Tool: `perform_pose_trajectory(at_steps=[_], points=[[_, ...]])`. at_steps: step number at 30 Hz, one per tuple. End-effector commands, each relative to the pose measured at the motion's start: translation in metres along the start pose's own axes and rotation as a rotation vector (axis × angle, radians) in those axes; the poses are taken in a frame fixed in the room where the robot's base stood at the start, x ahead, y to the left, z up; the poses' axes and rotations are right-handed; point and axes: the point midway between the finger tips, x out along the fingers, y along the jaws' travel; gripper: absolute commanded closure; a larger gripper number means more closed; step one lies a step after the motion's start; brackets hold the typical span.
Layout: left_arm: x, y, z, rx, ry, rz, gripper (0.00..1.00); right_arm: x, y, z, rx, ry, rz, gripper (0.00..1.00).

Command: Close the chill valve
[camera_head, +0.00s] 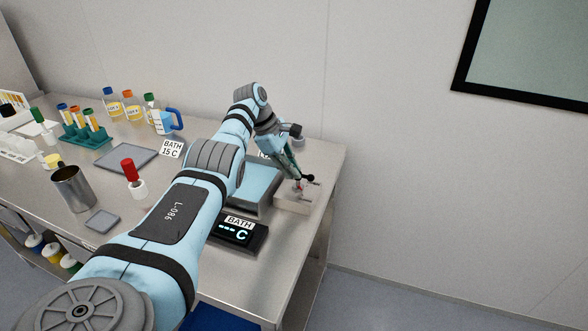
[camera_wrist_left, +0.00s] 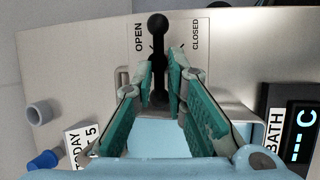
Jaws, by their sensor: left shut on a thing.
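The chill valve's black lever (camera_wrist_left: 158,45) has a round knob and stands between the labels OPEN (camera_wrist_left: 139,37) on the left and CLOSED (camera_wrist_left: 196,34) on the right in the left wrist view. It points nearly straight up in that picture. My left gripper (camera_wrist_left: 161,80) has its teal fingers on either side of the lever's lower part and is shut on it. In the head view my left gripper (camera_head: 297,178) is at the pale valve block (camera_head: 292,203), with the dark knob (camera_head: 310,177) just beside the fingertips. My right gripper is not in view.
A light blue bath (camera_head: 258,184) and a BATH display reading dashes and C (camera_head: 238,230) stand beside the valve block.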

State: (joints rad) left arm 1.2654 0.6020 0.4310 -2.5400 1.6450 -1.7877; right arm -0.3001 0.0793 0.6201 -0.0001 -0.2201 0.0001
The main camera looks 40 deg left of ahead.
Motion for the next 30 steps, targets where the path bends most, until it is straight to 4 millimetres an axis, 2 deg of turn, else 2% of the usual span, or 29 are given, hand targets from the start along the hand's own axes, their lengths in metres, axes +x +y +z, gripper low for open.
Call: perform_pose_trajectory(at_steps=[4, 5, 7, 8, 18, 22, 30], points=[[-0.001, 0.001, -0.001, 0.0, 0.004, 0.005, 1.0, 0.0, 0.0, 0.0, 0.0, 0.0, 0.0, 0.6], [-0.001, 0.001, -0.001, 0.0, 0.004, 0.006, 0.82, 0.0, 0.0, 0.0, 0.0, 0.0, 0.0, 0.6], [-0.001, 0.001, -0.001, 0.0, 0.004, 0.006, 0.71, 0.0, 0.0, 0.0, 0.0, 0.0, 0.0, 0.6], [-0.001, 0.001, -0.001, 0.0, 0.003, 0.006, 0.69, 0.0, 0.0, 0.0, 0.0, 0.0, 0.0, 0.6], [-0.005, 0.001, -0.001, -0.001, 0.002, 0.005, 0.69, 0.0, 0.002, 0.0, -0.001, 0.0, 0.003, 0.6], [-0.029, 0.002, -0.001, 0.0, 0.003, 0.007, 0.69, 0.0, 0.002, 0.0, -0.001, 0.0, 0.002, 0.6], [-0.101, 0.004, 0.0, -0.001, -0.001, 0.007, 0.69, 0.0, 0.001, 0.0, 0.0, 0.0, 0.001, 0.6]])
